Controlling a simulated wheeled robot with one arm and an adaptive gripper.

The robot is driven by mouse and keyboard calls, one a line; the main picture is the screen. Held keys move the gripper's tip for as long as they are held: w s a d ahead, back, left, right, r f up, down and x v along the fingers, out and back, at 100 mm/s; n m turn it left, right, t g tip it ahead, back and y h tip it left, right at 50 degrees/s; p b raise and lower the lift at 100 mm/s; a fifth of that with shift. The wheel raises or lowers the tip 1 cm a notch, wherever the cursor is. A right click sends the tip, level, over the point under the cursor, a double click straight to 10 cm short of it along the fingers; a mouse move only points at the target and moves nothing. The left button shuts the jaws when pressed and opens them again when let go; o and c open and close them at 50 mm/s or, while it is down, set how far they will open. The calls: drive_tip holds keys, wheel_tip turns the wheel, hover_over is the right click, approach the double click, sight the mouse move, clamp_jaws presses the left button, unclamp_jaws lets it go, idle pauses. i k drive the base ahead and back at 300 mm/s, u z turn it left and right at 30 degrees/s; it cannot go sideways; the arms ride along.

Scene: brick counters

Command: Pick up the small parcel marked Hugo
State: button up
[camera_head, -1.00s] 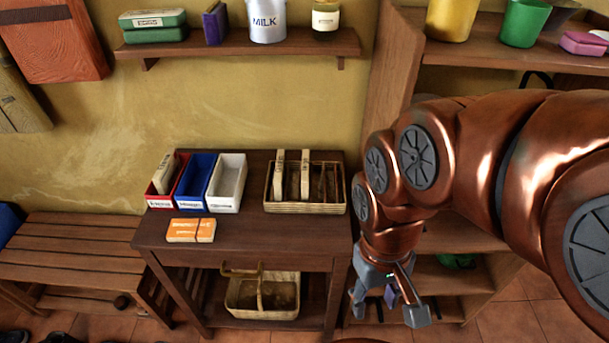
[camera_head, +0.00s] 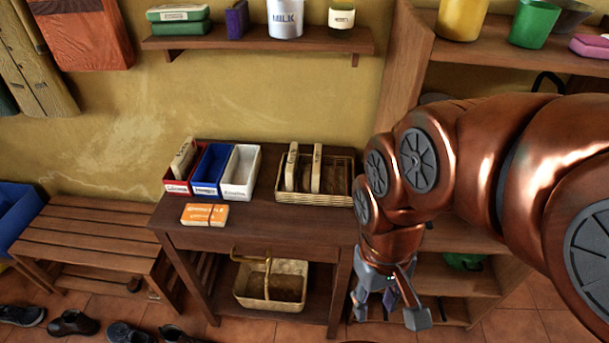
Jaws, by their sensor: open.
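Several small parcels are in view, but I cannot read the name Hugo on any of them. Two upright cream parcels, one on the left (camera_head: 291,167) and one on the right (camera_head: 316,169), stand in the wicker tray (camera_head: 341,201) on the dark wooden table. Another cream parcel (camera_head: 183,156) leans in the red bin (camera_head: 175,187). An orange and white parcel (camera_head: 204,215) lies flat at the table's front left. My gripper (camera_head: 390,312) hangs open and empty, pointing down, right of the table and below its top.
The blue bin (camera_head: 209,172) and white bin (camera_head: 240,174) stand beside the red one. The table top (camera_head: 290,229) is clear at front right. A handled basket (camera_head: 270,290) sits on its lower shelf. A bench (camera_head: 87,235) is left, shelves (camera_head: 455,272) right, shoes (camera_head: 73,323) on the floor.

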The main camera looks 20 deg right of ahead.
sight(317, 154)
drive_tip(key=u, duration=0.5)
drive_tip(key=k, duration=1.2)
drive_tip(key=u, duration=0.7)
drive_tip(key=i, duration=0.5)
drive_tip(key=u, duration=0.45)
